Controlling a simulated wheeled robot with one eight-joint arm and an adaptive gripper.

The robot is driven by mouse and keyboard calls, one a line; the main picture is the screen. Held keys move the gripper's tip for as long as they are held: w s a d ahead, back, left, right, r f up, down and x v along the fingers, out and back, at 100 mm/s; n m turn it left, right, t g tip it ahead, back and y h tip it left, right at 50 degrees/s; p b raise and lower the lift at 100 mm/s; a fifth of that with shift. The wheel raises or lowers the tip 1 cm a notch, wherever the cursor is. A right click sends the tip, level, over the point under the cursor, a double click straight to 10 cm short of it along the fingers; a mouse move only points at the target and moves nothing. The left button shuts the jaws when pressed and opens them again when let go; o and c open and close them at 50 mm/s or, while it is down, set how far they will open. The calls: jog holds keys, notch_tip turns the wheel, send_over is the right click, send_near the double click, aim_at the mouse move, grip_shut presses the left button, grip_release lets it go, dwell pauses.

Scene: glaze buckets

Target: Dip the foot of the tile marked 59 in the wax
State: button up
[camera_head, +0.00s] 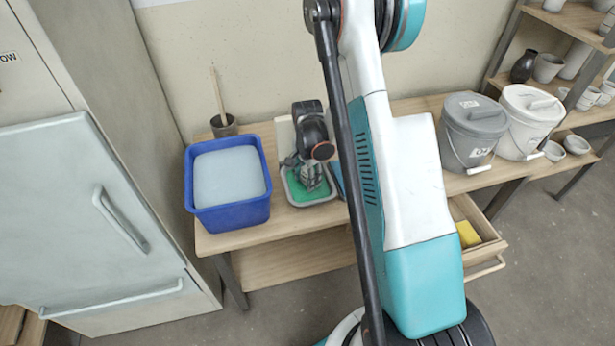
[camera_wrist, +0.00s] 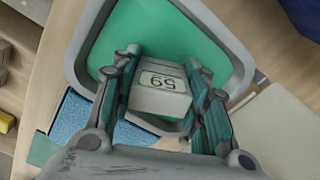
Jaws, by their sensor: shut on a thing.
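A pale block-shaped tile marked 59 (camera_wrist: 160,95) sits between the fingers of my gripper (camera_wrist: 163,72) in the wrist view, its number facing the camera. My gripper (camera_head: 310,176) is shut on it. Green wax (camera_head: 297,192) fills a shallow grey-rimmed tray (camera_head: 318,202) on the bench, and my gripper is over it, pointing down. The wax also shows behind the tile in the wrist view (camera_wrist: 175,28). The tile's foot is hidden, and I cannot tell whether it touches the wax.
A blue tub (camera_head: 230,214) of pale liquid stands left of the tray, with a brush pot (camera_head: 223,127) behind. A blue pad (camera_wrist: 78,118) lies beside the tray. A grey bucket (camera_head: 470,130) and a white bucket (camera_head: 525,120), both lidded, stand right. An open drawer (camera_head: 490,247) holds a yellow sponge (camera_head: 468,234).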

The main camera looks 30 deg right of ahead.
dwell(0.4)
jog(key=shift+r+p, duration=0.8)
jog(key=shift+r, duration=0.6)
dwell(0.5)
jog(key=shift+r+p, duration=1.25)
jog(key=shift+r, duration=1.05)
